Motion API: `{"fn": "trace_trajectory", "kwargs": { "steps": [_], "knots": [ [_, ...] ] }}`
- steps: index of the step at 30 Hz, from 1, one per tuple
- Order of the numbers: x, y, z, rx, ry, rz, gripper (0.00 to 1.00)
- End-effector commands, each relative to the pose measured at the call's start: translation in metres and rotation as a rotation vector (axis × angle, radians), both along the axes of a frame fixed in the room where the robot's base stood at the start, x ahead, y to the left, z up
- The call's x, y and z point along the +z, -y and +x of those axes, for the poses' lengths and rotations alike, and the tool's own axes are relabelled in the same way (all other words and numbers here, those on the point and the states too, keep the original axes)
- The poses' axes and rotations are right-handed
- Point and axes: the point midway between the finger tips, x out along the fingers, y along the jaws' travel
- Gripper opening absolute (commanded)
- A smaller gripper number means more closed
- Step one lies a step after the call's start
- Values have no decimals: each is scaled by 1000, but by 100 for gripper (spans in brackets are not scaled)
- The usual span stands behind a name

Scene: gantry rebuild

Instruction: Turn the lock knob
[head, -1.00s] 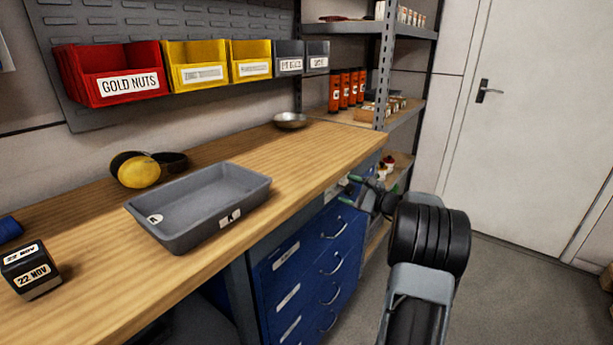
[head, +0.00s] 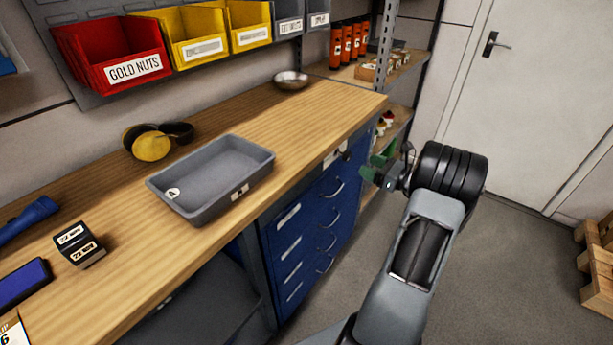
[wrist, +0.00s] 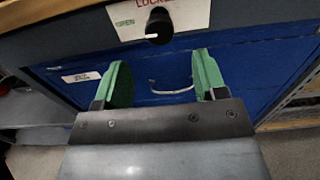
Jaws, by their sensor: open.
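The lock knob (wrist: 159,24) is black with a white pointer mark. In the wrist view it sits on a white label plate (wrist: 125,20) at the top of the blue drawer cabinet (head: 290,245). The plate reads "OPEN" at the left and "LOCKED" above, and the pointer is toward the left, on the OPEN side. In the head view the knob (head: 346,155) is small, near the cabinet's top right. My gripper (wrist: 162,78) has green fingers, open and empty. They are apart from the knob, which shows beyond and between them. In the head view my gripper (head: 377,172) is just right of the cabinet front.
A wooden bench (head: 310,117) carries a grey tray (head: 183,212), a metal bowl (head: 291,80) and a date block (head: 80,244). A metal shelf rack (head: 387,45) stands behind. The floor (head: 500,270) at right is clear up to a pallet (head: 597,262).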

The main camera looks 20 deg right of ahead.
Motion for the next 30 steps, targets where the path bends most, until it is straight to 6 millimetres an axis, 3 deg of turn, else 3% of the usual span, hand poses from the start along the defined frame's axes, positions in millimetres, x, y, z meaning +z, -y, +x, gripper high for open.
{"fn": "trace_trajectory", "kwargs": {
  "steps": [7,18,30],
  "knots": [
    [1,26,-47,-4,0,0,65],
    [35,-48,-28,204,-66,-206,65],
    [65,-127,-29,447,-107,-473,65]
  ]
}}
